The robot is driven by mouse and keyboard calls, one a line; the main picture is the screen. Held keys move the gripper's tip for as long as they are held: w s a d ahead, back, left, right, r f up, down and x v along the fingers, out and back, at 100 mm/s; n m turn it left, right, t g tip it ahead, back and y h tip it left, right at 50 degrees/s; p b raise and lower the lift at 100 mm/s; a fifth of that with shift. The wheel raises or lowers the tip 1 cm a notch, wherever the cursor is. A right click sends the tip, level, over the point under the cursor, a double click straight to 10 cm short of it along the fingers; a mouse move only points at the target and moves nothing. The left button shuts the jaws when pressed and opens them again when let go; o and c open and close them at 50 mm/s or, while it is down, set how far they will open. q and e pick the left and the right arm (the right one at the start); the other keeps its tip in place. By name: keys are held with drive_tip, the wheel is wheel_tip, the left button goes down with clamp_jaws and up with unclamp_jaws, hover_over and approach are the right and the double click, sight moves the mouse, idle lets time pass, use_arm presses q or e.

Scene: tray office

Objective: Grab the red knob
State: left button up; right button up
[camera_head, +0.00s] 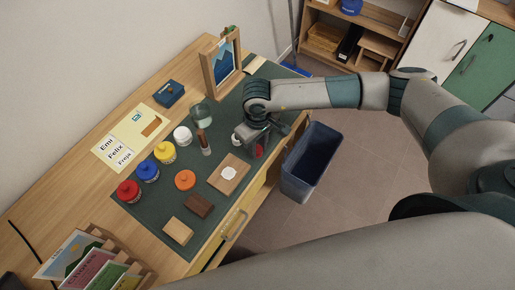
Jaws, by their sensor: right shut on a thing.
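My right gripper (259,143) reaches in from the right over the right part of the dark green mat (160,221). It points down and is shut on a small red thing, which looks like the red knob (259,151). The knob shows only partly below the fingers. The gripper and wrist hide the rest, so I cannot tell whether it touches the mat. My left gripper is not in view.
Red (128,191), blue (147,171), yellow (165,152) and white (182,136) jars stand on the mat's left. A wooden block with a white disc (229,173) lies left of my gripper. A blue-grey bin (309,162) stands on the floor at the right. A picture frame (207,68) stands behind.

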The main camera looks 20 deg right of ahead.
sight(260, 151)
drive_tip(key=shift+r, duration=0.15)
drive_tip(key=r, duration=0.3)
drive_tip(key=s+r+p, duration=0.1)
drive_tip(key=shift+d+r, duration=0.25)
drive_tip(key=shift+r, duration=0.05)
drive_tip(key=s+d+r+p, duration=0.1)
drive_tip(key=s+d+r, duration=0.3)
drive_tip(key=s, duration=0.5)
wheel_tip(260, 151, up, 2)
drive_tip(key=shift+s+d+r, duration=0.1)
drive_tip(key=shift+s+d, duration=0.1)
drive_tip(key=shift+d, duration=0.2)
